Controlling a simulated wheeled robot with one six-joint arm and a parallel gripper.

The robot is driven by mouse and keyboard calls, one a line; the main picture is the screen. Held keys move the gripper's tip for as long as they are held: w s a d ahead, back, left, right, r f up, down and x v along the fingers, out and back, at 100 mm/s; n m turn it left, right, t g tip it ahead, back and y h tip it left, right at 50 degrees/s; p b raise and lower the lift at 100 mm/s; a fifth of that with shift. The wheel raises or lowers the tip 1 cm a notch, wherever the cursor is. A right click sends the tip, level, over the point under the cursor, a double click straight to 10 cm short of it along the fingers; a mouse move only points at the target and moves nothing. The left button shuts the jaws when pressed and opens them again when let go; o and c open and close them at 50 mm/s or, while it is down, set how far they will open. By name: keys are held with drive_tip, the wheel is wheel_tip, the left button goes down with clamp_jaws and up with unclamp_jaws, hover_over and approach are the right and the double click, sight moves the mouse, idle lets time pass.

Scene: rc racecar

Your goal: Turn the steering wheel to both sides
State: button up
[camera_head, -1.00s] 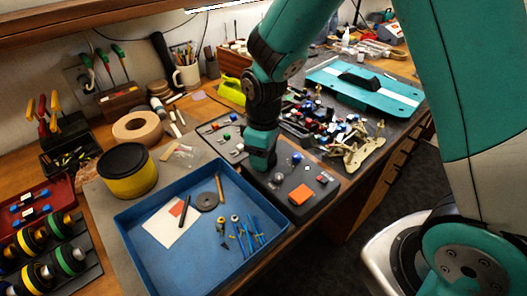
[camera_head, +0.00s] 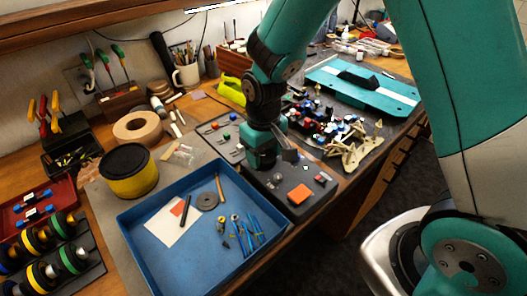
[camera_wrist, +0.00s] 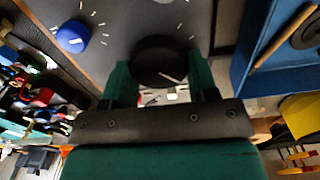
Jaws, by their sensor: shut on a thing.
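The steering wheel is a round black knob (camera_wrist: 160,58) with a white line on it, on a dark control panel (camera_wrist: 115,30) in the wrist view. My gripper (camera_wrist: 161,78) has one green finger on each side of the wheel and is shut on it. In the head view my gripper (camera_head: 262,160) points down at the dark control panel (camera_head: 275,198) at the bench's front, and the wheel is hidden behind it. A blue knob (camera_wrist: 72,36) ringed by white marks sits on the panel, apart from my fingers.
A blue tray (camera_head: 135,236) with small parts stands left of the panel. A yellow tin with a black lid (camera_head: 128,172) and a tape roll (camera_head: 137,126) are further left. Small car parts (camera_head: 325,125) and a teal-and-white chassis (camera_head: 365,85) lie behind.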

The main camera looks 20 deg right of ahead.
sight(264, 155)
idle(0.3)
drive_tip(key=o, duration=0.9)
wheel_tip(264, 155, up, 18)
drive_tip(key=shift+f+b, duration=0.25)
drive_tip(key=shift+b, duration=0.1)
